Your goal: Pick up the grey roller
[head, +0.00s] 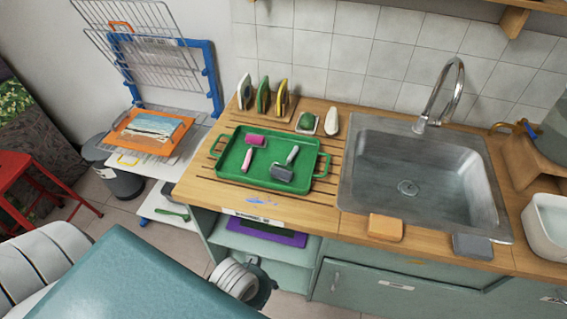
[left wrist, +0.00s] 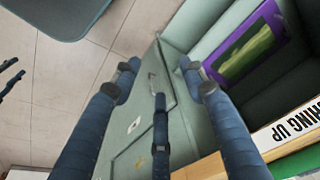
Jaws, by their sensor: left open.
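The grey roller (head: 285,169) lies in the green tray (head: 225,174) on the wooden counter left of the sink, its grey handle pointing up and right. A pink roller (head: 252,150) lies left of it in the same tray. My left gripper (left wrist: 160,82) is open and empty in the left wrist view, over the cabinet front and floor, apart from the rollers.
A steel sink (head: 405,185) with a tall tap is right of the tray. An orange sponge (head: 385,227) and a grey one (head: 472,245) sit at the front edge. The open shelf below holds a purple framed item (left wrist: 245,48).

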